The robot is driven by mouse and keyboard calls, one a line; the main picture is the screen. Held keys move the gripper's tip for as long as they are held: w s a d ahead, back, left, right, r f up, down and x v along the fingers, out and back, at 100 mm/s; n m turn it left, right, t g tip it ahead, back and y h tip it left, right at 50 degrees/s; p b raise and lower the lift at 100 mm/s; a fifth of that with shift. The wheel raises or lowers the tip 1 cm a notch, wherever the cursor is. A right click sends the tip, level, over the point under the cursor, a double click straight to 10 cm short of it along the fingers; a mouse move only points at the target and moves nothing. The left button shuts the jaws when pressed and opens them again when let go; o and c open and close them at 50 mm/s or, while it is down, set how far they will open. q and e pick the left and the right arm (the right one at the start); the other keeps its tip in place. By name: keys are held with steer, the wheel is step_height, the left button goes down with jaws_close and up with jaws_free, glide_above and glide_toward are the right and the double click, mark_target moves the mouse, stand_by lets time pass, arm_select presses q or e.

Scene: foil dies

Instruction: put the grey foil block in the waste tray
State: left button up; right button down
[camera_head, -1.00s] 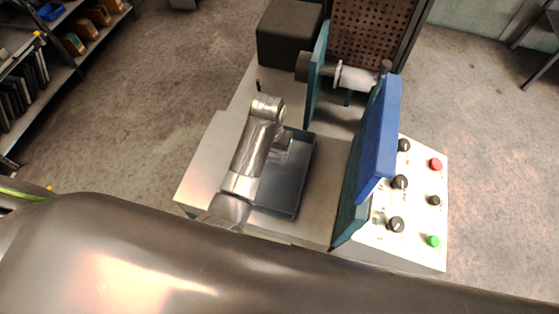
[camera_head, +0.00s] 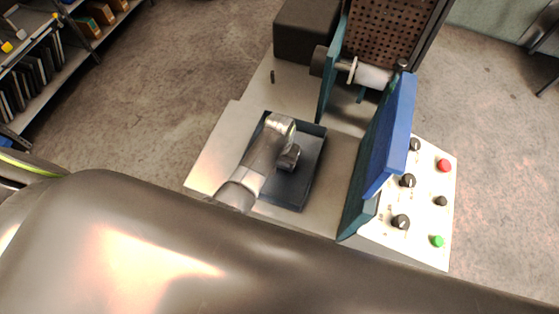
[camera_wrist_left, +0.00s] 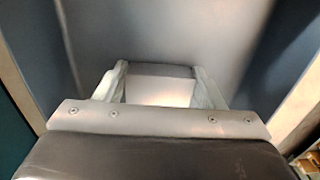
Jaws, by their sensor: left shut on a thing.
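The waste tray (camera_head: 300,188) is a dark blue-grey open tray on the pale bench top. My left arm reaches over it from the lower left, and my left gripper (camera_head: 290,160) is over the tray. In the left wrist view my left gripper (camera_wrist_left: 161,74) has its two pale fingers on either side of the grey foil block (camera_wrist_left: 160,90) and is shut on it. The tray's floor and walls (camera_wrist_left: 160,35) show around the fingers. I cannot tell whether the block touches the tray floor. In the head view the block cannot be made out. My right gripper is not in view.
A tilted blue panel (camera_head: 390,140) stands right of the tray, beside a control panel (camera_head: 421,225) with black knobs and red and green buttons. A roller (camera_head: 372,76) and a dark box (camera_head: 305,28) are behind. Bare bench lies left of the tray.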

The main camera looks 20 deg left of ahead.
mark_target(279, 163)
arm_select(q)
steer(key=o, duration=1)
steer(key=shift+f, duration=0.1)
steer(key=shift+c, duration=0.2)
step_height(279, 163, up, 12)
steer(key=shift+b, duration=0.3)
